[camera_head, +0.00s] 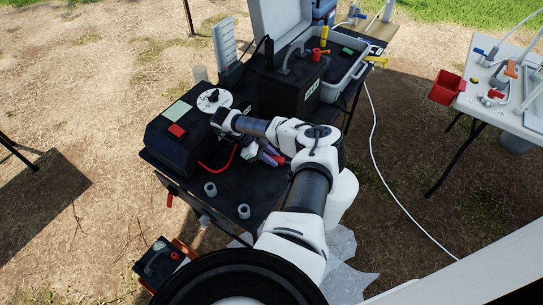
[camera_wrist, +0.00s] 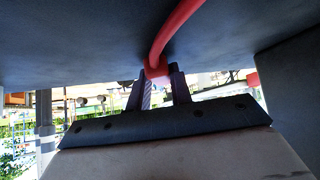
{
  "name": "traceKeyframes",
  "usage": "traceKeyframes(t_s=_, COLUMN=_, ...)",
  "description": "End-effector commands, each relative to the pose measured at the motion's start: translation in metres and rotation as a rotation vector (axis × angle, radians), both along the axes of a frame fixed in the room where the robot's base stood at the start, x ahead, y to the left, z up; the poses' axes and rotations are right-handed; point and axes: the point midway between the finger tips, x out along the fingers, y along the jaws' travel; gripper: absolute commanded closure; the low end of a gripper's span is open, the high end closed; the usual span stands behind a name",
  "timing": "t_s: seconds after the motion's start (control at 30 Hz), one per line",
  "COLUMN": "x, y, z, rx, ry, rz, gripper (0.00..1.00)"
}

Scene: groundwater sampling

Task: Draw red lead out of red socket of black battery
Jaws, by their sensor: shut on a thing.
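In the wrist view my gripper (camera_wrist: 159,74) is shut on the red plug end of the red lead (camera_wrist: 177,30). The lead curves up and right from the plug, close against a dark surface (camera_wrist: 70,40). Whether the plug still sits in a socket is hidden. In the head view the red lead (camera_head: 217,168) loops from the black unit with a white dial (camera_head: 173,148) towards my wrist, which hides my fingertips. A black box with a carry handle and green label (camera_head: 283,92), which looks like the black battery, stands behind my forearm. Its red socket cannot be made out.
The dark table (camera_head: 222,208) holds small grey cups (camera_head: 244,211) at its front. A smaller black case (camera_head: 155,265) is on the ground at lower left. A white table (camera_head: 515,110) with a red bin (camera_head: 446,88) stands right.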

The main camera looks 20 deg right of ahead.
Motion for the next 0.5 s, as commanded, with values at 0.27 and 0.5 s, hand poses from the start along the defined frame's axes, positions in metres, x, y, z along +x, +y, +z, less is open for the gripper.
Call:
traceKeyframes(t_s=0.27, x=0.0, y=-0.0001, z=-0.0002, rx=0.0, ry=0.0, rz=0.0, gripper=0.53)
traceKeyframes(t_s=0.5, x=0.0001, y=-0.0002, z=0.0009, rx=0.0, ry=0.0, rz=0.0, gripper=0.53)
